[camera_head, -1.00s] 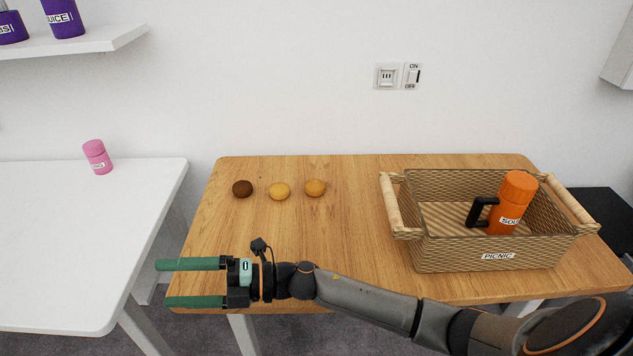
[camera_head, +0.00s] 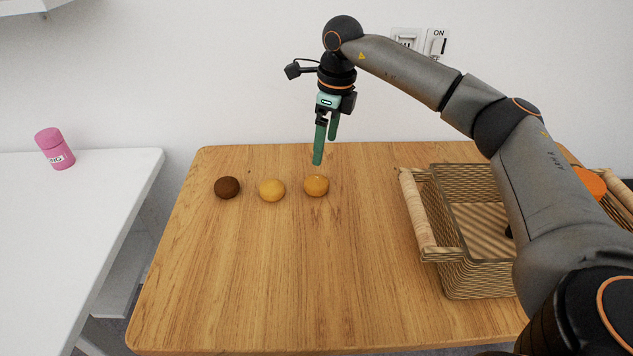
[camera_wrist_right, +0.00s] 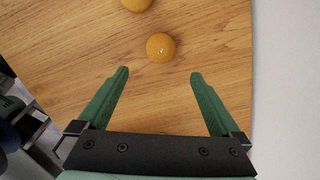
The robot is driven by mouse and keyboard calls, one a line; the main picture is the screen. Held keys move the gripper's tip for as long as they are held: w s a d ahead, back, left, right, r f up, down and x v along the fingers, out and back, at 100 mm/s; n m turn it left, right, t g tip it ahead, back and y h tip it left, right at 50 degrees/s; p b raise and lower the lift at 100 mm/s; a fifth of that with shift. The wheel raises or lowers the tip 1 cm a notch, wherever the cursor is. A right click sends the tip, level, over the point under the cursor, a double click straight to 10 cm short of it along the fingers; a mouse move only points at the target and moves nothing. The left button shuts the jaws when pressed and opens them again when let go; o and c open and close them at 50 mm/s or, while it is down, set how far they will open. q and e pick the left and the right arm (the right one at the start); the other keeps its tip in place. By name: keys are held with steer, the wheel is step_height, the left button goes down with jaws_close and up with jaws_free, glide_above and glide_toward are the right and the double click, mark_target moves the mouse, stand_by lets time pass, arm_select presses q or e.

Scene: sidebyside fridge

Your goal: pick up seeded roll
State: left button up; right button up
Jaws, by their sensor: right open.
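Three small round rolls stand in a row on the wooden table (camera_head: 270,290). The right-hand one, golden with faint pale specks on top, looks like the seeded roll (camera_head: 316,185); it also shows in the right wrist view (camera_wrist_right: 161,47). Left of it are a plain yellow roll (camera_head: 272,190) and a dark brown roll (camera_head: 227,188). My right gripper (camera_head: 326,151) points down, open and empty, above and slightly behind the seeded roll. In the wrist view the roll lies just beyond the fingertips, roughly centred between them. My left gripper is not in view.
A wicker basket (camera_head: 480,282) stands at the table's right, partly hidden by my right arm, with an orange-topped flask (camera_head: 590,182) in it. The wooden table's front is clear.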

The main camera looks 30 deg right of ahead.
glide_above(317, 178)
steer(key=s, duration=0.1)
steer(key=f, duration=0.5)
steer(key=shift+d+f, duration=0.25)
steer(key=shift+f, duration=0.15)
steer(key=shift+w+a+f+b, duration=0.1)
steer(key=shift+w+f+b, duration=0.1)
steer(key=shift+f, duration=0.75)
steer(key=shift+w+a+f+b, duration=0.1)
steer(key=shift+w+f+b, duration=0.1)
steer(key=shift+f, duration=0.7)
steer(key=shift+w+a+f+b, duration=0.1)
steer(key=shift+w+f+b, duration=0.1)
steer(key=shift+f, duration=0.75)
steer(key=c, duration=1.3)
